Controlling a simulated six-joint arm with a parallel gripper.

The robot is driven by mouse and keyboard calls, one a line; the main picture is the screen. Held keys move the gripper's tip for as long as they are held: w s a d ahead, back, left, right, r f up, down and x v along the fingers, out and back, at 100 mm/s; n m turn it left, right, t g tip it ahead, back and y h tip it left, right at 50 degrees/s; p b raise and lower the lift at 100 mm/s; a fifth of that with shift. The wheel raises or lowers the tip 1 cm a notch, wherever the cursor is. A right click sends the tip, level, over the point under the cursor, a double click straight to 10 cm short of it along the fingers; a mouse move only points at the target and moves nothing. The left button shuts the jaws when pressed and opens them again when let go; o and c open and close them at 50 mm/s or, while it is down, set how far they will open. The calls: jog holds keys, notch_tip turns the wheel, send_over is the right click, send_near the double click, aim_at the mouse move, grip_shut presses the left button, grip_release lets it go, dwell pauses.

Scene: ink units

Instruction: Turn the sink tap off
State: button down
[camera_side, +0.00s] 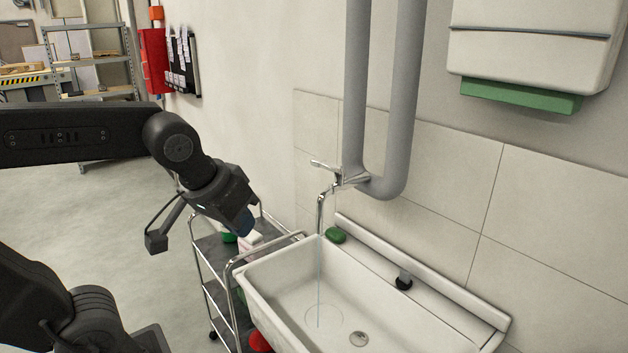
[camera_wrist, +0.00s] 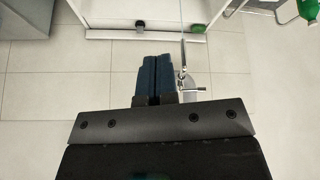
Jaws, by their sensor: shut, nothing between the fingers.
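The metal tap (camera_side: 342,182) sticks out from the wall below the grey pipes, and its lever (camera_side: 322,165) points out to the left. A thin stream of water (camera_side: 318,270) falls from its spout (camera_side: 320,212) into the white sink (camera_side: 262,294). My gripper (camera_side: 246,226) has blue fingers and is left of the tap and lower than the lever, apart from both. In the wrist view the fingers (camera_wrist: 155,72) are shut and empty. There the tap (camera_wrist: 184,74) and its lever (camera_wrist: 198,89) show just right of the fingers, partly hidden by my gripper.
Large grey pipes (camera_side: 400,100) run down the wall behind the tap. A green soap (camera_side: 335,235) and a black plug (camera_side: 404,281) are at the sink's back edge. A metal trolley (camera_side: 205,262) with bottles stands left of the sink. A dispenser (camera_side: 530,55) hangs upper right.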

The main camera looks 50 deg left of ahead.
jog(key=w+a+r+n+y, duration=0.2)
jog(key=w+a+r+n, duration=0.25)
jog(key=w+n, duration=0.45)
jog(key=n+y, duration=0.2)
jog(key=n, duration=0.4)
send_near(317, 164)
notch_tip(317, 164, down, 6)
jog(key=s+a, duration=0.2)
jog(key=shift+w+a+f, duration=0.1)
jog(key=shift+w+a, duration=0.1)
jog(key=shift+w, duration=0.95)
jog(key=shift+w+a+f, duration=0.1)
jog(key=shift+w+a, duration=0.1)
jog(key=shift+w, duration=0.9)
jog(key=shift+w, duration=0.1)
jog(key=shift+w+a, duration=0.3)
jog(key=shift+w, duration=0.35)
jog(key=shift+s+d, duration=0.1)
